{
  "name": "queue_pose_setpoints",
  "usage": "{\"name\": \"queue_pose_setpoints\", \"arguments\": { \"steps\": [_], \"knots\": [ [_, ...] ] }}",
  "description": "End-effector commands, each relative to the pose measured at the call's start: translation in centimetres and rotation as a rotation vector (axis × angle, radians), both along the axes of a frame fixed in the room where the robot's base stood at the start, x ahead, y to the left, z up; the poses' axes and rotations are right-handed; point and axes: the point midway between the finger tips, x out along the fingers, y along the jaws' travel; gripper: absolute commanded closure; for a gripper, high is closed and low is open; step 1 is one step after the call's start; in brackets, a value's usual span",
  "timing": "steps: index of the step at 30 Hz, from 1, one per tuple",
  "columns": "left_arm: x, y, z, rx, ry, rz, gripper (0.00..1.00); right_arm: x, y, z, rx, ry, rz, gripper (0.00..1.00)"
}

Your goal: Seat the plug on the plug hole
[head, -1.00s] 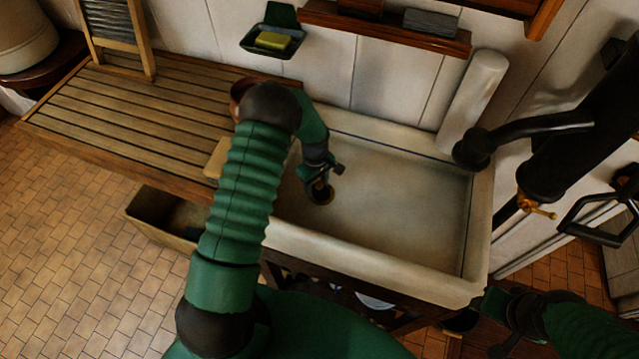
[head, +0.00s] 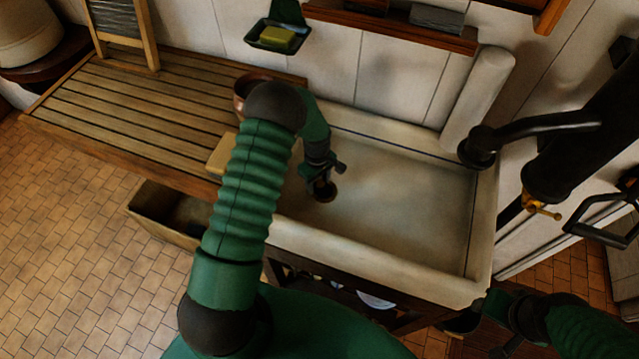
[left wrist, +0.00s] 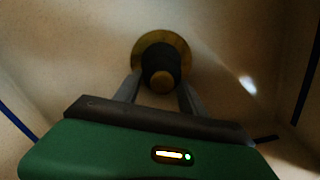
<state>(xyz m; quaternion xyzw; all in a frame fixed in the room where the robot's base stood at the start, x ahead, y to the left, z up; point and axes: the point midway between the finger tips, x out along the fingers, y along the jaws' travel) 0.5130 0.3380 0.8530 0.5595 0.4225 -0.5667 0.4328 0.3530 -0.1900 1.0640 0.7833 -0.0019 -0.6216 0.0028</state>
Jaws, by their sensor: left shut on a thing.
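The plug (left wrist: 161,62) is dark with a brass knob and sits between the two fingers of my left gripper (left wrist: 161,92), which is shut on it. The brass ring of the plug hole (left wrist: 178,45) shows around and behind the plug in the left wrist view. The plug covers the middle of the hole; I cannot tell whether it is in the hole or just above it. In the head view my left gripper (head: 322,186) points down at the plug hole in the sink floor. My right gripper (head: 492,304) is at the lower right, outside the sink, its jaws unclear.
The pale sink (head: 400,215) has raised walls around the gripper, with clear floor to the right. A slatted wooden drainboard (head: 130,110) lies left, with a copper-coloured pot (head: 243,88) near the sink. A dark tap (head: 480,148) hangs over the right side.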

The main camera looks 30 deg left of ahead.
Motion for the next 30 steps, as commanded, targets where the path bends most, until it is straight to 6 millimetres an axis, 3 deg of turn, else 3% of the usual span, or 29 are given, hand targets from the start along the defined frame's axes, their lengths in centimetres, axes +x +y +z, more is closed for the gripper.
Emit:
{"name": "queue_pose_setpoints", "arguments": {
  "steps": [26, 27, 30],
  "knots": [
    [0.02, 0.00, -0.42, 0.000, 0.000, -0.001, 0.96, 0.00, -0.01, -0.30, 0.000, 0.000, 0.000, 0.53],
    [0.03, -0.02, -0.41, 0.000, 0.000, -0.001, 0.47, 0.00, -0.02, -0.30, 0.000, 0.000, 0.000, 0.53],
    [0.03, -0.02, -0.41, 0.000, 0.000, -0.001, 0.34, 0.00, -0.02, -0.30, 0.000, 0.000, -0.001, 0.53]
  ]
}}
